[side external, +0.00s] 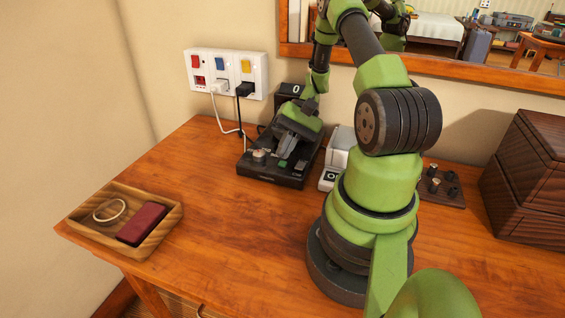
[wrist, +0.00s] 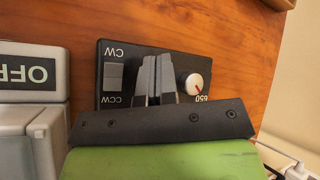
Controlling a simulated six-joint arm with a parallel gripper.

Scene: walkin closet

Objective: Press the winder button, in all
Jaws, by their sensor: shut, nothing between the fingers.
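The black winder base (side external: 268,179) stands on the wooden top in the side view. Its front panel has a pale round knob (side external: 259,155), a small green button (side external: 283,163) and a grey rocker (side external: 301,165). My gripper (side external: 279,149) points down over this panel, its grey fingers shut and empty, close to the green button. I cannot tell whether the tips touch it. In the wrist view my fingers (wrist: 154,78) stand between the CW/CCW rocker (wrist: 115,76) and the knob marked 650 (wrist: 195,83). They hide the button there.
A white unit stands right of the winder; its OFF display (wrist: 35,73) shows in the wrist view. Behind are a black counter reading 0 (side external: 294,89) and a power strip (side external: 204,70) with cables. A wooden tray (side external: 88,236) sits front left. Clear wood lies between tray and winder.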

